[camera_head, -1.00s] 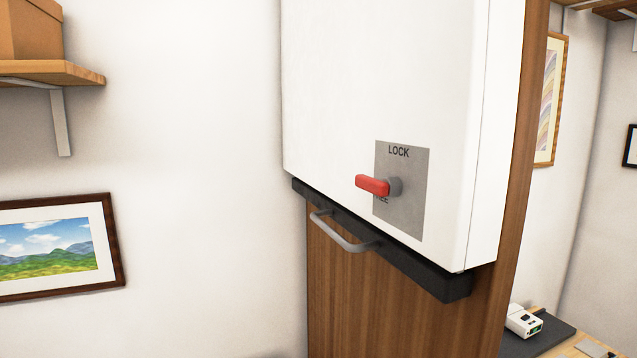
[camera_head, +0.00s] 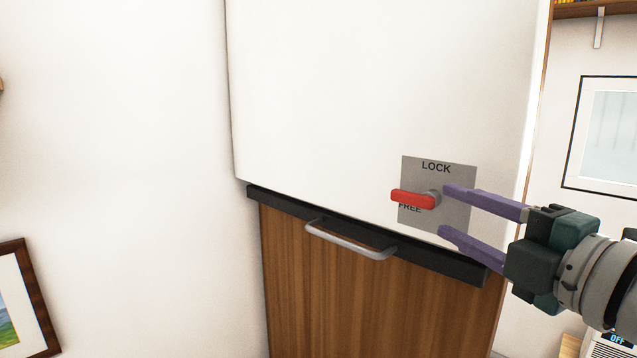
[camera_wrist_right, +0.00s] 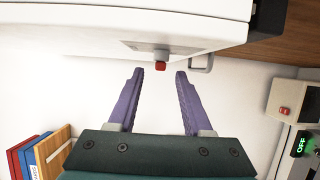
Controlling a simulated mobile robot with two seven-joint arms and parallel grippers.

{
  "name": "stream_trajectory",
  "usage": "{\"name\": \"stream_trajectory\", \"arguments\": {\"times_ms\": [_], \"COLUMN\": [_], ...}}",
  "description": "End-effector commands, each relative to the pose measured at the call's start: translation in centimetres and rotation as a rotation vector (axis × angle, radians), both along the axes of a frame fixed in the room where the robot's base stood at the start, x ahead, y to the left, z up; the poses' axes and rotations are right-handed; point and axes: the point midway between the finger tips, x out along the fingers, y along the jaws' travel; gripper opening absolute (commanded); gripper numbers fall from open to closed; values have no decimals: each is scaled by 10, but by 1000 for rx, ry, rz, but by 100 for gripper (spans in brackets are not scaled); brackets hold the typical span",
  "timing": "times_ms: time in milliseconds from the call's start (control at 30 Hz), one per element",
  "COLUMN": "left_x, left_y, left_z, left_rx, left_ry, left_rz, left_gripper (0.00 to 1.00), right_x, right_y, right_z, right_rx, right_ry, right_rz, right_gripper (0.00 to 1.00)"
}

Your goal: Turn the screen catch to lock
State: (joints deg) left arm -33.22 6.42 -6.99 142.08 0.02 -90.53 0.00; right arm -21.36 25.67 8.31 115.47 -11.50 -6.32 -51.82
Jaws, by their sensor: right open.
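The screen catch (camera_head: 413,199) is a red lever on a grey round hub, set on a grey plate (camera_head: 455,215) on the white panel. The plate reads LOCK at the top and FREE lower down. The lever points left, lying close to FREE and partly covering it. My right gripper (camera_head: 444,210) is open and empty, at the right of the lever, with its purple fingers pointing left. In the right wrist view the red lever (camera_wrist_right: 160,67) shows ahead, between and beyond the fingertips. My left gripper is not in view.
The white screen panel (camera_head: 370,90) has a black bottom edge (camera_head: 350,231) and a grey bar handle (camera_head: 350,241) below it, over a wooden front. Framed prints hang on both sides. A device reading OFF (camera_head: 612,342) stands at the lower right.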

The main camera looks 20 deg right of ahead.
Motion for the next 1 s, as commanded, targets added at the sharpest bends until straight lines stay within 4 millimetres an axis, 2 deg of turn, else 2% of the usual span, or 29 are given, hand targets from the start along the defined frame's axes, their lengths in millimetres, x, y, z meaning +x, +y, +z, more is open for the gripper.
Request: {"name": "stream_trajectory", "arguments": {"times_ms": [33,100,300,667,1000], "left_x": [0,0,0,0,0], "left_y": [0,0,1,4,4], "left_z": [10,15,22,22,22], "left_rx": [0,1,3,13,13], "left_ry": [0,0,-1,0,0], "left_rz": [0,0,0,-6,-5], "left_gripper": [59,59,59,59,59], "right_x": [9,20,38,42,42], "right_y": [-1,0,0,0,0], "right_z": [5,5,1,-1,-1], "right_rx": [2,1,2,2,2], "right_ry": [0,0,1,2,2], "right_rz": [-2,-1,-1,0,0], "right_gripper": [50,50,50,50,14]}}
